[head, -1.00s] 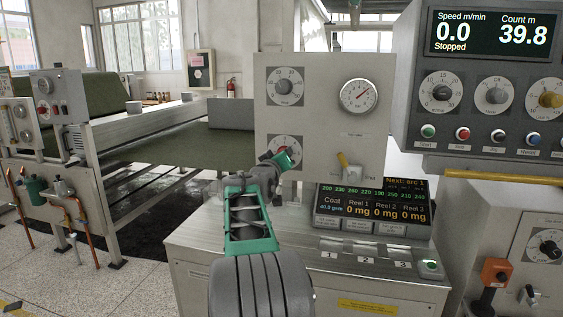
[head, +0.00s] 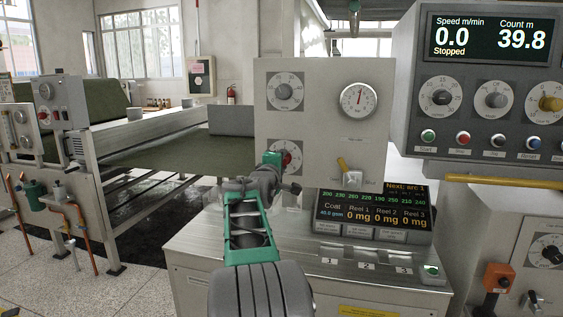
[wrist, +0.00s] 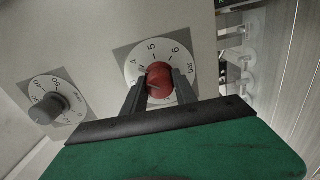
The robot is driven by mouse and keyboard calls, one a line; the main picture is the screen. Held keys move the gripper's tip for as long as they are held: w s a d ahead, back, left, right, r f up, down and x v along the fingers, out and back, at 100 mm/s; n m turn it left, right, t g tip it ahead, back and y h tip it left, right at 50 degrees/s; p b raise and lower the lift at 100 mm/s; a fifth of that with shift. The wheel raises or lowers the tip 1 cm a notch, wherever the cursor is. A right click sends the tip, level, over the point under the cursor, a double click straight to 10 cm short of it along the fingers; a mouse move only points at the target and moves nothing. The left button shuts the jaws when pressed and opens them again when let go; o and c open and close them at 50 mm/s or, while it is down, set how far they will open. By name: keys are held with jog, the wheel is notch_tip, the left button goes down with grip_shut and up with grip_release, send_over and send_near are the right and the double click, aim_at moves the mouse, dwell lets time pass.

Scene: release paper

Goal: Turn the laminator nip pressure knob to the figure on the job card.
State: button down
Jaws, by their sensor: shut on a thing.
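The red knob (wrist: 160,80) sits on a white dial marked in bar, with 5 and 6 legible, in the wrist view. My gripper (wrist: 161,76) is shut on it, one dark finger on each side. The pointer reading is unclear. In the head view the red knob (head: 288,157) is at the lower left of the beige panel (head: 320,125), partly covered by my green gripper (head: 276,158). A round gauge (head: 359,99) at the panel's upper right has its needle nearly upright. I cannot make out a job card.
A grey knob (head: 284,91) is above the red one; it also shows in the wrist view (wrist: 52,103). The control box (head: 489,115) reads Stopped.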

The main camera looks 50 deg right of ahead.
jog(key=n+p, duration=0.1)
jog(key=n, duration=0.3)
jog(key=shift+n, duration=1.5)
jog(key=c, duration=1)
grip_release()
jog(key=shift+o, duration=0.2)
jog(key=b+v, duration=0.1)
jog(key=v, duration=0.6)
jog(key=shift+s+a+b, duration=0.2)
jog(key=shift+a+b, duration=0.2)
